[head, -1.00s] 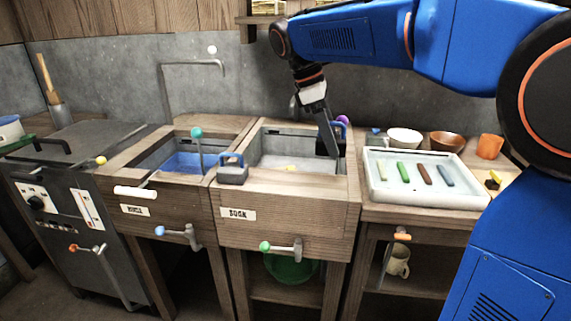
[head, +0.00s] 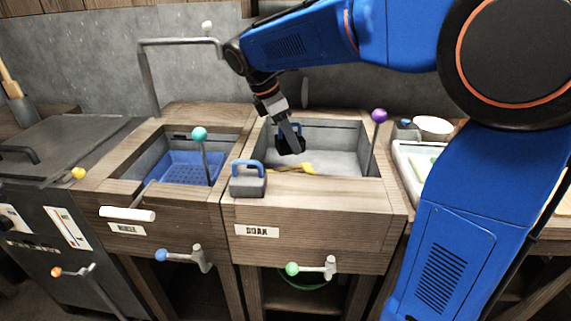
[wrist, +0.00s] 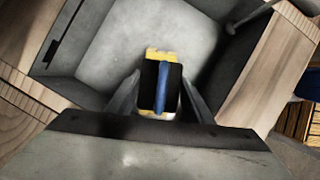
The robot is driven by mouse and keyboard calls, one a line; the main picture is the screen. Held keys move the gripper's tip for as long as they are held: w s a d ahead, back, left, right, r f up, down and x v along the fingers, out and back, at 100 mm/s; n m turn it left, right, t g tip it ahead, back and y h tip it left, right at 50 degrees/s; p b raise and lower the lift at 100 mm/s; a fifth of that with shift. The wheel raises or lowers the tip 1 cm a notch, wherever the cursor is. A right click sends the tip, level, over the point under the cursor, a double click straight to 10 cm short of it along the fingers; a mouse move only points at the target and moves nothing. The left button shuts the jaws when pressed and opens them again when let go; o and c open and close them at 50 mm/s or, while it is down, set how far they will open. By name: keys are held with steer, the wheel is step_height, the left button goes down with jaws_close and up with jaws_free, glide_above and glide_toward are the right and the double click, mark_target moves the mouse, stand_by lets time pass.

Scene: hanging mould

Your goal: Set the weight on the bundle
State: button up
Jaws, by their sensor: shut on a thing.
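My gripper (head: 289,139) is shut on a dark weight with a blue handle (wrist: 161,85), inside the SOAK basin (head: 340,160). In the wrist view the weight sits between the two fingers (wrist: 160,100), with the handle running between them. The yellow bundle (head: 300,168) lies low in the SOAK basin, partly hidden by the front wall. In the wrist view the bundle (wrist: 158,53) shows around the weight's edges, directly behind it. I cannot tell whether the weight touches the bundle.
A grey block with a blue handle (head: 247,183) stands on the SOAK basin's front left rim. A teal-knobbed lever (head: 200,135) and a purple-knobbed lever (head: 379,116) rise beside the basins. The left basin holds a blue basket (head: 188,168). A white tray (head: 402,170) is at right.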

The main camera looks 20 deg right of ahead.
mark_target(278, 138)
steer(key=shift+f, duration=3.8)
steer(key=shift+f, duration=0.1)
steer(key=o, duration=1.5)
steer(key=shift+c, duration=0.2)
steer(key=v, duration=1.1)
steer(key=shift+a+r, duration=0.15)
steer(key=shift+r, duration=0.45)
